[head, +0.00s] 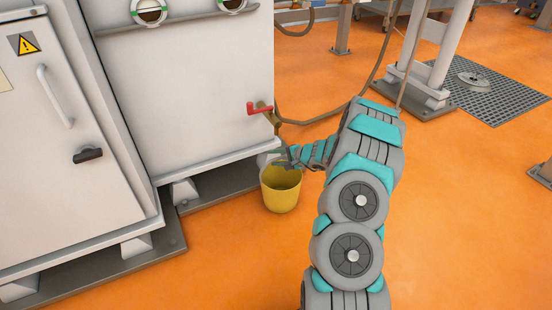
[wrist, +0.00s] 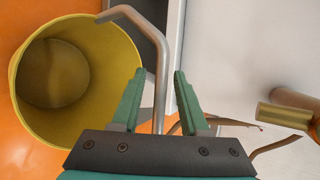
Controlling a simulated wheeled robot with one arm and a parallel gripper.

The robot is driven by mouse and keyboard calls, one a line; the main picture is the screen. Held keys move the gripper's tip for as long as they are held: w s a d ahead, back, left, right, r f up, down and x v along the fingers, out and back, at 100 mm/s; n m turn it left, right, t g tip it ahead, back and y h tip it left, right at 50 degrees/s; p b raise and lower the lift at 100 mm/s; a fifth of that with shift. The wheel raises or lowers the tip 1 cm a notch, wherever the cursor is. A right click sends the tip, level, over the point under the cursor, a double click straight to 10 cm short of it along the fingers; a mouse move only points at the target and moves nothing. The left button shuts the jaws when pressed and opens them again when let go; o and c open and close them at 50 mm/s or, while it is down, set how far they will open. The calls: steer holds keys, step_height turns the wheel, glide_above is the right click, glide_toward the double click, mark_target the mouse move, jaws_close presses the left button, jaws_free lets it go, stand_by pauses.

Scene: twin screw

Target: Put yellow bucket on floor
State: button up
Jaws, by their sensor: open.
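The yellow bucket (head: 281,198) is upright beside the lower right corner of the white cabinet, below the red-handled tap (head: 260,108). I cannot tell whether its base touches the floor (head: 225,250). In the wrist view I look into the empty-looking bucket (wrist: 118,60) at left. A grey bent rod (wrist: 160,75), seemingly the bucket's handle, runs from near its rim to between my fingers. My gripper (head: 283,157) is just above the bucket rim. In the wrist view my gripper (wrist: 156,98) is open, with the rod between its green fingers and gaps on both sides.
The white cabinet (head: 200,90) stands on a grey base close to the bucket. A brass spout (wrist: 285,115) is right of my fingers in the wrist view. Hoses (head: 310,122) run behind my arm. A floor grate (head: 490,95) lies at right. The orange floor in front is clear.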

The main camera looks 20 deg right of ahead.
steer(key=r+p+v, duration=0.1)
steer(key=p+v, duration=0.1)
steer(key=v, duration=1)
steer(key=s+a+r+n+g+y, duration=0.1)
steer(key=a+r+n+g+y, duration=0.15)
steer(key=a+r, duration=0.4)
steer(key=s+a+r+n+g+y, duration=0.1)
steer(key=a+r+n, duration=0.2)
steer(key=a, duration=0.7)
steer(key=s+a+r+n+g, duration=0.2)
steer(key=s+a+r+n, duration=0.1)
steer(key=s+a, duration=0.35)
steer(key=s+a+r+n+g, duration=0.2)
steer(key=s+a+r+g, duration=0.1)
steer(key=s+a, duration=0.35)
steer(key=s+a+r+n+g+h, duration=0.1)
steer(key=s+a+n+g+h, duration=0.25)
steer(key=s, duration=1.05)
steer(key=s+d+r+n+h, duration=0.1)
steer(key=s+d+h, duration=0.4)
steer(key=s, duration=0.8)
steer(key=d, duration=0.2)
steer(key=shift+s+d+h, duration=0.3)
steer(key=shift+s+d, duration=0.05)
steer(key=shift+r, duration=0.1)
